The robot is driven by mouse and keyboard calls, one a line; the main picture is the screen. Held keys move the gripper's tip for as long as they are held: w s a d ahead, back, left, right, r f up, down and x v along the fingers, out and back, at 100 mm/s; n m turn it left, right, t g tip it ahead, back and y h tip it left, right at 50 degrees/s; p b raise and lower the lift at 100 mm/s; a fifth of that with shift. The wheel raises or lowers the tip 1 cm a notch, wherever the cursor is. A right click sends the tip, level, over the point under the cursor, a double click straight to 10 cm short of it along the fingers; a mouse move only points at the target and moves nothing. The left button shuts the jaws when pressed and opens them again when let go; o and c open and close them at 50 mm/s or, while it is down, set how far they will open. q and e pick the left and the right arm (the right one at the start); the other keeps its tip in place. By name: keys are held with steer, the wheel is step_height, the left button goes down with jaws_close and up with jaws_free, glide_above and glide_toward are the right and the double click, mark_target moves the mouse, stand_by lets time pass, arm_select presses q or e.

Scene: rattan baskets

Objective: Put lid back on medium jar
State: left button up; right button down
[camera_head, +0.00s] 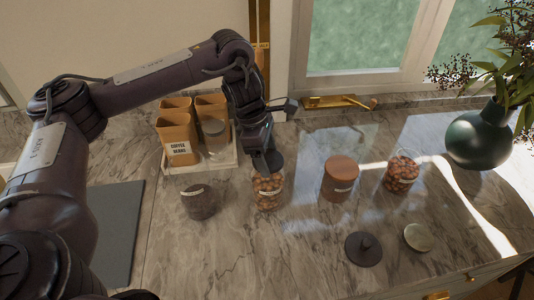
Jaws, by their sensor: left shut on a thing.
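A glass jar of brown nuts (267,192) stands on the marble counter below my left gripper (264,150). My left gripper points down and is shut on a dark round lid (271,162), which is partly hidden by the fingers. The lid is over the mouth of the nut jar, close to the rim; I cannot tell whether they touch. Another glass jar with red-brown contents (401,174) stands open at the right. The frame does not show for sure which jar is the medium one. My right gripper is not in view.
A dark knobbed lid (363,249) and a grey-green lid (418,237) lie at the front right. A dark-filled jar (199,203) and a terracotta canister (338,180) flank the nut jar. Brown canisters (177,138) stand on a tray behind; a green vase (480,140) is far right.

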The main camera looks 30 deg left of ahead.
arm_select(q)
steer(key=o, duration=1.1)
steer(key=shift+c, duration=0.2)
steer(key=shift+o, duration=0.4)
steer(key=shift+r, duration=0.1)
steer(key=shift+r+p, duration=3.45)
steer(key=shift+p, duration=0.3)
jaws_close()
